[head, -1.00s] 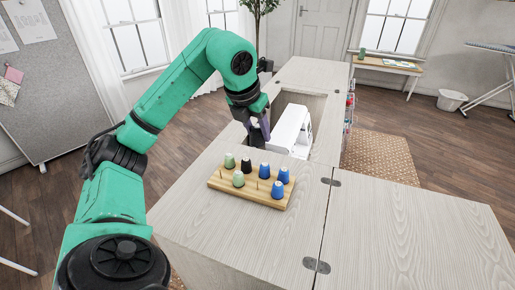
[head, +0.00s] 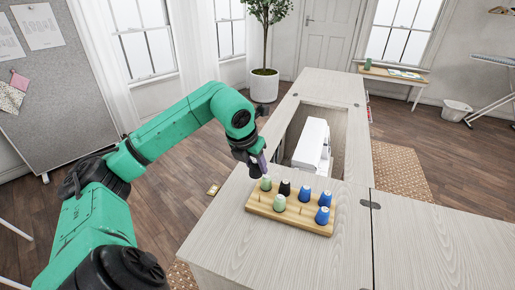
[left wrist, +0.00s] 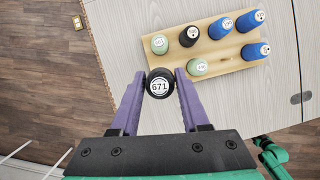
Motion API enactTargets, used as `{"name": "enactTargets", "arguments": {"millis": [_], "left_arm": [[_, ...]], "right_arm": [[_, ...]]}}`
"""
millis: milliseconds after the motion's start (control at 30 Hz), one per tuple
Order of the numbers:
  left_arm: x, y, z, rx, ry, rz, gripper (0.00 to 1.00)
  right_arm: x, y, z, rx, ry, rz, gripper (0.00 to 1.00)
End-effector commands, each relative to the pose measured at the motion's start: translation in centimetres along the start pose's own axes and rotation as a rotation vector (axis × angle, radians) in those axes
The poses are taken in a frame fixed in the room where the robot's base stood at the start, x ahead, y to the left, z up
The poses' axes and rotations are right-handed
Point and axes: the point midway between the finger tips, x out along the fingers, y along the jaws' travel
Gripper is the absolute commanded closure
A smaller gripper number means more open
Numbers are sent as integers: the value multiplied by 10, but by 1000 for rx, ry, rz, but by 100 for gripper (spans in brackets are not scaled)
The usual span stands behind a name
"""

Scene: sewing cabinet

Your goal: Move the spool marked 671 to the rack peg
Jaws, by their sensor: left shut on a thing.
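My left gripper (head: 257,168) is shut on the black spool marked 671 (left wrist: 160,84). In the left wrist view its purple fingertips (left wrist: 160,80) press the spool from both sides, label facing the camera. In the head view the spool is hard to make out behind the fingers. The wooden rack (left wrist: 225,45) lies on the cabinet top, just past the fingertips in the left wrist view; the held spool is apart from it. A thin bare peg (head: 301,209) shows in the rack's near row, between a green spool and a blue one. My right gripper is not in view.
The rack holds green spools (head: 278,202), a black spool (head: 284,188) and several blue spools (head: 322,215). A white sewing machine (head: 312,145) sits in the cabinet opening behind. The cabinet top (head: 330,265) is clear in front of the rack and to its right.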

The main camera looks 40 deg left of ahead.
Motion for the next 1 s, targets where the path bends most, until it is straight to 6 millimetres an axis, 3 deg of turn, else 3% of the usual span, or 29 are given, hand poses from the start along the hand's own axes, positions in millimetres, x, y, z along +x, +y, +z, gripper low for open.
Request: {"name": "enactTargets", "arguments": {"millis": [100,300,467,700,1000], "left_arm": [[7,-1,-4,2,0,-1,100],[28,-1,-12,2,0,-2,100],[51,-1,-22,2,0,-1,100],[45,-2,-19,1,0,-1,100],[46,1,-19,1,-1,1,100]], "right_arm": [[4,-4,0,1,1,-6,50],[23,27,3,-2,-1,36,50],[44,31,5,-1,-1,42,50],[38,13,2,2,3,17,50],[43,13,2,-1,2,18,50]]}}
